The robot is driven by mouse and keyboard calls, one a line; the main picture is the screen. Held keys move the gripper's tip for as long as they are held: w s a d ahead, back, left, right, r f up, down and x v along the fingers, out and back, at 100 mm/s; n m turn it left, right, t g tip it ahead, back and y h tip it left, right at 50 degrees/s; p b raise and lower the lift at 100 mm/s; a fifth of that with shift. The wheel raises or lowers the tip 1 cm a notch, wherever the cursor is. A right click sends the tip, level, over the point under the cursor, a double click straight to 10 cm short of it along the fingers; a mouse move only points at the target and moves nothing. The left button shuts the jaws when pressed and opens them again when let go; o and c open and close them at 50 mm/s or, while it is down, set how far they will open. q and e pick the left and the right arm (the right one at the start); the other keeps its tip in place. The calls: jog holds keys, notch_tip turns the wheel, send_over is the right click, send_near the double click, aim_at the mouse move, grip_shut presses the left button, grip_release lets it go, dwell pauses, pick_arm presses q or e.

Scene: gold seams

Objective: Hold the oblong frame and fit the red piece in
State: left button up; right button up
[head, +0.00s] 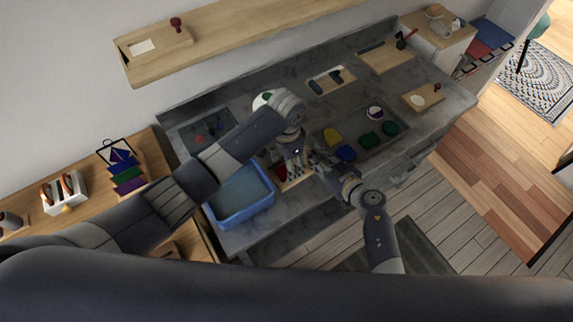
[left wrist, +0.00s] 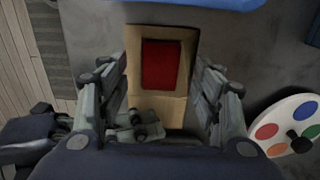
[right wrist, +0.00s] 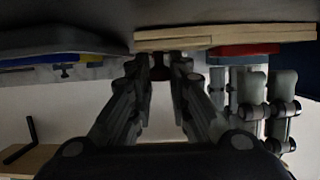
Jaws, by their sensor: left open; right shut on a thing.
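The oblong frame (left wrist: 134,70) is a pale wooden tray on the grey worktop, seen from above in the left wrist view. The red piece (left wrist: 161,65) lies over its far part and looks flat. In the right wrist view the red piece (right wrist: 245,49) stands out from the face of the frame (right wrist: 200,40); I cannot tell how it is seated. My left gripper (head: 294,166) is open, its fingers either side of the red piece and apart from it. My right gripper (right wrist: 165,70) is shut on the oblong frame at its near end, where a dark knob-like part shows between the fingertips.
A blue bin (head: 240,207) stands left of the frame. A grey tray (head: 362,147) with yellow, blue and green pieces lies to the right. A round paint palette (left wrist: 284,128) lies close by. My two grippers are close together, with little room between them.

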pick_arm(q)
jog(key=shift+r, duration=2.5)
pick_arm(e)
jog(key=o, duration=0.9)
